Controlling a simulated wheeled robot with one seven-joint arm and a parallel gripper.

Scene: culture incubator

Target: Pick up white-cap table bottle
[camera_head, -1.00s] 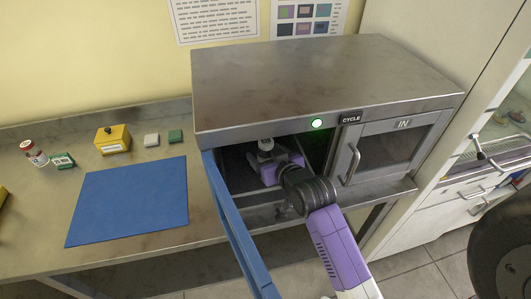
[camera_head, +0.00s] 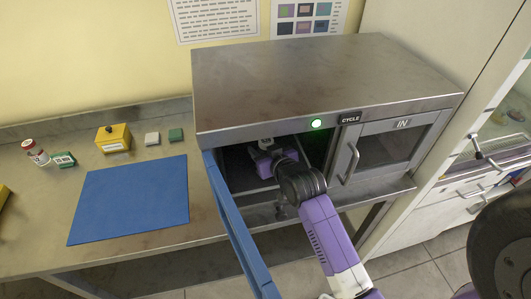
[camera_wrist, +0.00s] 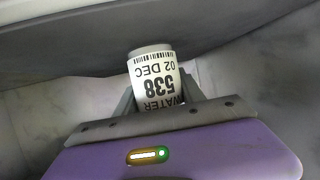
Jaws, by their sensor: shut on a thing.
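My gripper (camera_head: 266,146) reaches into the open left compartment of the steel incubator (camera_head: 310,85). It is shut on a small bottle with a pale cap and a white label, and the bottle's top (camera_head: 266,142) shows just beyond the purple gripper body. In the wrist view, the held bottle (camera_wrist: 155,80) stands between the fingers (camera_wrist: 158,92); its label reads WATER, 538, 02 DEC, upside down in the picture. The bottle's lower part is hidden by my gripper, so I cannot tell whether it touches the compartment floor.
The blue door (camera_head: 238,225) stands open left of my arm. The right compartment door (camera_head: 385,155), marked IN, is shut.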

